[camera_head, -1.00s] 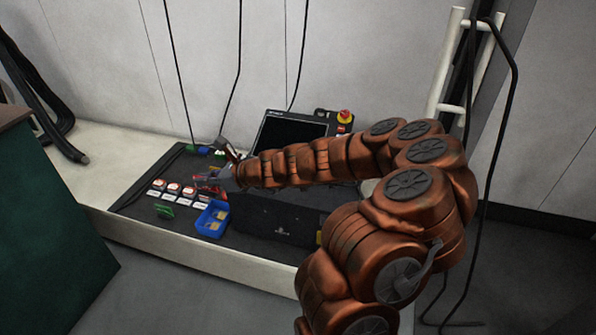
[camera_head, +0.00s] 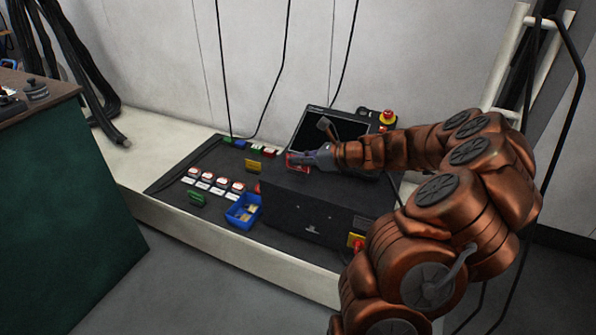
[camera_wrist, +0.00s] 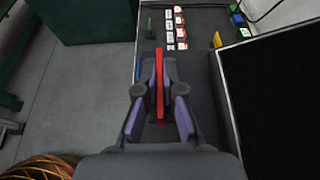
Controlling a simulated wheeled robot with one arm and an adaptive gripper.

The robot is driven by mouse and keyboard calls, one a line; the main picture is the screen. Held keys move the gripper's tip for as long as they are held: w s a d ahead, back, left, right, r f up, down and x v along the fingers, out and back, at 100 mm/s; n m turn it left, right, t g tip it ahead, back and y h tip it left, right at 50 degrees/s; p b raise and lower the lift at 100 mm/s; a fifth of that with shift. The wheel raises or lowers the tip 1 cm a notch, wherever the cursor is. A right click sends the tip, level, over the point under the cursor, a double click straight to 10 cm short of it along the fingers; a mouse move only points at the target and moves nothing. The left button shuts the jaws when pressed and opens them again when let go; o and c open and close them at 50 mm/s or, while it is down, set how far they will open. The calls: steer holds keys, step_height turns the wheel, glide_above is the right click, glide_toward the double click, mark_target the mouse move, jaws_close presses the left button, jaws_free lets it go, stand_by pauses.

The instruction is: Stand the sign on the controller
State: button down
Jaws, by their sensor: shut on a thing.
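My gripper (camera_head: 300,161) is shut on a red sign (camera_head: 292,166), a thin upright plate seen edge-on between the fingers in the wrist view (camera_wrist: 160,84). The controller (camera_head: 304,214) is a dark box with a flat top and a red-yellow switch (camera_head: 356,242) at its right front. In the head view, my gripper and the sign appear over or just behind the controller's top back edge. I cannot tell whether the sign's lower edge touches it; the fingers hide part of the sign.
A black screen (camera_head: 325,130) stands behind the gripper, with a red emergency stop (camera_head: 387,118) beside it. A blue bin (camera_head: 243,211), a yellow sign (camera_head: 252,165), a green sign (camera_head: 196,198) and several red-white blocks lie on the dark mat (camera_head: 172,188) to the left.

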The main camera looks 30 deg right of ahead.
mark_target(297, 170)
step_height(297, 170, down, 4)
steer(key=shift+r+b, duration=0.25)
steer(key=shift+b, duration=0.7)
steer(key=shift+r, duration=0.1)
steer(key=c, duration=1.8)
jaws_free()
steer(key=shift+f, duration=0.2)
steer(key=o, duration=0.5)
steer(key=shift+r, duration=0.1)
steer(key=shift+s+d+r, duration=0.1)
steer(key=shift+r, duration=0.15)
steer(key=p+v, duration=0.4)
steer(key=v, duration=0.7)
steer(key=shift+s+d+p, duration=0.1)
steer(key=shift+s+p, duration=0.2)
steer(key=shift+s, duration=0.05)
